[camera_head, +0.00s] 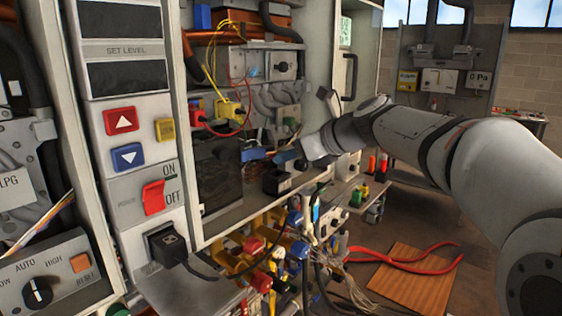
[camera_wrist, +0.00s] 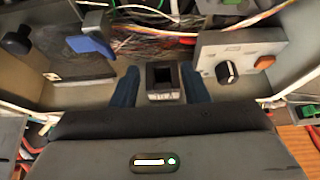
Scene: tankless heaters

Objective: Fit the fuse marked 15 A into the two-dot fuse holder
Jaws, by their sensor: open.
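My gripper (camera_head: 287,157) reaches in from the right over the shelf in the head view. Its two blue fingers (camera_wrist: 159,88) are apart in the wrist view. A black block with a square recess and a small pale label (camera_wrist: 163,97) shows between them; I cannot tell whether they touch it. The label's marking is too blurred to read surely. A black block (camera_head: 277,182) also stands on the shelf just below my gripper in the head view. I cannot make out the 15 A fuse or the two-dot holder for certain.
A grey control box with a black knob (camera_wrist: 227,72) stands right of the fingers. A blue lever (camera_wrist: 88,44) is to their left. Wires run behind. Colored connectors and loose cables crowd the area below the shelf (camera_head: 235,215). A cabinet panel with a red switch (camera_head: 153,197) is left.

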